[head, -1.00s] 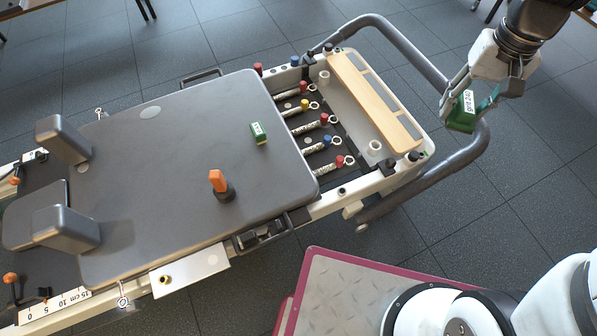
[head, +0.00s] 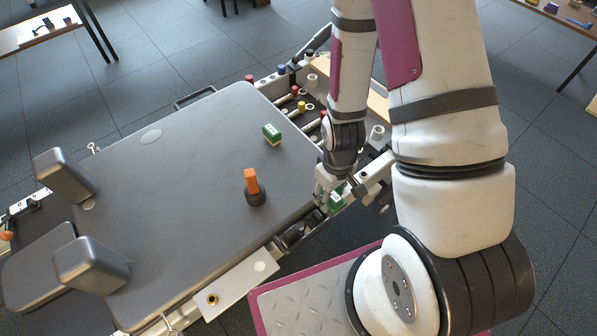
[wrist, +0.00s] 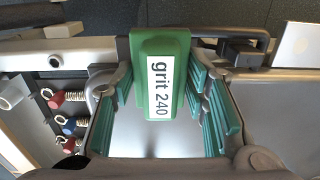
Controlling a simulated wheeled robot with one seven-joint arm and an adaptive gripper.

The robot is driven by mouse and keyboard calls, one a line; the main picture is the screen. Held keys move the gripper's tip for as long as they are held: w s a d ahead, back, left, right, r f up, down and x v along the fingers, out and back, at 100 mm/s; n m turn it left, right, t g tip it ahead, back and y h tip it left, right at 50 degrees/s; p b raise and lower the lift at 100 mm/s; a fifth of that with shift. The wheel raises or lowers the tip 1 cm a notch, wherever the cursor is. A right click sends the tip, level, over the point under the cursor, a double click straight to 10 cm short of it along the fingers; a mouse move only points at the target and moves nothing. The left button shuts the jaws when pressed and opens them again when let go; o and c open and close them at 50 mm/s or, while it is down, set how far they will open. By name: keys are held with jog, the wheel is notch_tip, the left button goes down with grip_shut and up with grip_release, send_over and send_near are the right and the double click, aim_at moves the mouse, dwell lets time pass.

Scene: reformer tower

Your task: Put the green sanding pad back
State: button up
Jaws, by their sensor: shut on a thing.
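The green sanding pad (wrist: 160,88) with a white "grit 240" label is held between the teal-lined fingers of my gripper (wrist: 163,105) in the wrist view. In the head view my gripper (head: 330,190) is shut on this pad (head: 337,203), near the front right corner of the grey carriage (head: 190,180). My arm and gripper partly cover it there. A second small green block (head: 272,134) with a white label lies on the carriage, apart from my gripper.
An orange block on a dark round base (head: 252,187) stands on the carriage, left of my gripper. Two grey shoulder rests (head: 65,171) rise at the far left. Coloured springs (wrist: 62,98) lie left of the pad in the wrist view. My arm hides much of the frame's right end.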

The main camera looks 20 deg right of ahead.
jog(key=shift+f, duration=0.35)
jog(key=b, duration=0.3)
send_over(301, 169)
jog(key=shift+s+f, duration=0.1)
jog(key=shift+f, duration=0.6)
notch_tip(301, 169, down, 4)
jog(key=shift+r+b, duration=0.15)
jog(key=shift+b, duration=0.6)
jog(key=shift+r, duration=0.1)
jog(key=o, duration=1.3)
